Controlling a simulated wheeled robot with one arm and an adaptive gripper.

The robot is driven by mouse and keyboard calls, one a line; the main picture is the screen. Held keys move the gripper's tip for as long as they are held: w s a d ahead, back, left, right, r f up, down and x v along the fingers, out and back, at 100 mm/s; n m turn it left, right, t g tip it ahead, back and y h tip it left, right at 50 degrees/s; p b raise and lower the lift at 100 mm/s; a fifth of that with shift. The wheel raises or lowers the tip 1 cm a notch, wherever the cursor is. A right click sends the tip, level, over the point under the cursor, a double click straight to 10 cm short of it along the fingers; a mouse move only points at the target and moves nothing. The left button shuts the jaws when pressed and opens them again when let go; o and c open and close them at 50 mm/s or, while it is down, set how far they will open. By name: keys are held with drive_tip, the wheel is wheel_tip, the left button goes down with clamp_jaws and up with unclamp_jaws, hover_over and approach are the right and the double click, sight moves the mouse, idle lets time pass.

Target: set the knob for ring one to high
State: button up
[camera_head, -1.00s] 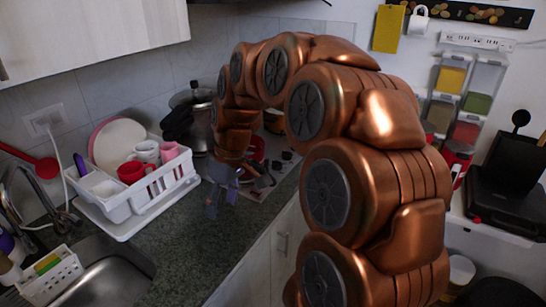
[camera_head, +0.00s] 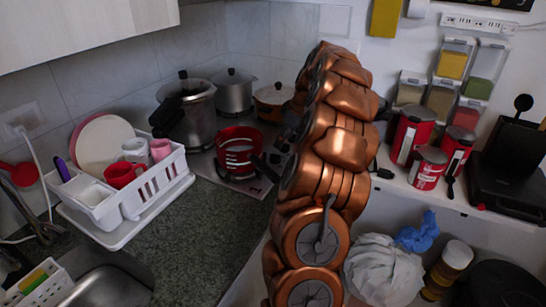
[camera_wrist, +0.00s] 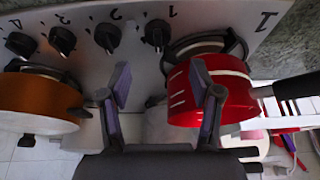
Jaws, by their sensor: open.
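The cooktop panel (camera_wrist: 140,62) in the wrist view has a row of black knobs with numerals beside them. The rightmost knob (camera_wrist: 157,34) stands next to a small 1; its pointer setting is too small to tell. A large 1 marks the panel near the ring under the red pot (camera_wrist: 220,92). My gripper (camera_wrist: 160,72) is open and empty, with its fingers apart, below that knob in the picture and apart from it. The right finger overlaps the red pot in view. In the head view my arm hides the gripper and knobs; the red pot (camera_head: 238,150) shows on the cooktop.
An orange pot (camera_wrist: 40,98) stands left of the fingers in the wrist view. The red pot's black handle sticks out right. In the head view, a pressure cooker (camera_head: 186,112) and grey pot (camera_head: 233,92) stand behind; a dish rack (camera_head: 130,205) is left.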

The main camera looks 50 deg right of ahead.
sight(276, 155)
drive_tip(key=shift+p+x, duration=1.2)
drive_tip(key=shift+x, duration=2.65)
drive_tip(key=shift+d, duration=0.15)
drive_tip(key=shift+f, duration=0.1)
drive_tip(key=c, duration=1.1)
